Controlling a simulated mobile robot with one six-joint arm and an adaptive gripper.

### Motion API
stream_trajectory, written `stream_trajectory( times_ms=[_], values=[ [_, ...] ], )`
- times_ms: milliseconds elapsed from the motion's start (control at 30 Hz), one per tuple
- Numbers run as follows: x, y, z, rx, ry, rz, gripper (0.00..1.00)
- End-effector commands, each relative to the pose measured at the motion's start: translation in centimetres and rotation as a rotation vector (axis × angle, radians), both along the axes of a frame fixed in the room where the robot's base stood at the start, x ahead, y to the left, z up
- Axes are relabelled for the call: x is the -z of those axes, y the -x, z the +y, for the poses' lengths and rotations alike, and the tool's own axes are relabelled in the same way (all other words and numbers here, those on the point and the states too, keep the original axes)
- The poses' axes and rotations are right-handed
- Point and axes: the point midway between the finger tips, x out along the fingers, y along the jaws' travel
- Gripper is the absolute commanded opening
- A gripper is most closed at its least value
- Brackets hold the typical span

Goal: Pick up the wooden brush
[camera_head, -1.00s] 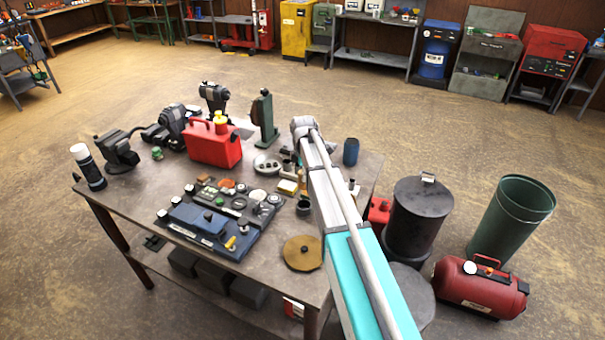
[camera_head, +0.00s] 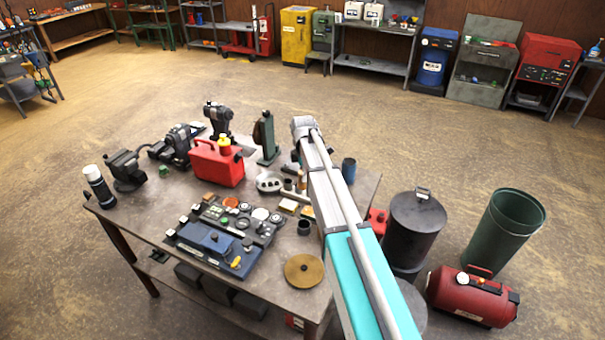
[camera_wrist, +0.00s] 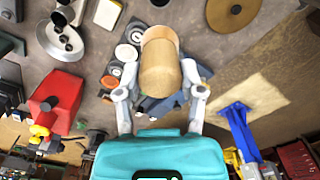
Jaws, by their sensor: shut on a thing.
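The wooden brush (camera_wrist: 160,62) shows in the wrist view as a light tan, rounded wooden body at the picture's centre. My gripper (camera_wrist: 158,94) has its pale fingers on either side of it and is shut on it. The brush's bristles cannot be made out. In the head view my arm hides the gripper and the brush.
The workbench (camera_head: 150,215) bears a red fuel can (camera_head: 217,162), a blue toolbox (camera_head: 215,245), a brass disc (camera_head: 304,270) and a spray can (camera_head: 98,186). A dark drum (camera_head: 415,228), a green bin (camera_head: 505,232) and a red tank (camera_head: 472,296) stand to the right.

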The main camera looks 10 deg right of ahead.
Motion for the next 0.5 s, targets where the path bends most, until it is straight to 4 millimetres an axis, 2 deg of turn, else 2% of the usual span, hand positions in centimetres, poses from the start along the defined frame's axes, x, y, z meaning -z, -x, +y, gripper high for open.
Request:
stream_trajectory(
  times_ms=[33, 200, 500],
  values=[
    [-1.0, 0.0, 0.0, 0.000, 0.000, 0.000, 0.00],
    [-2.1, 0.0, 0.0, 0.000, 0.000, 0.000, 0.00],
    [-2.9, 0.0, 0.0, 0.000, 0.000, 0.000, 0.00]
  ],
)
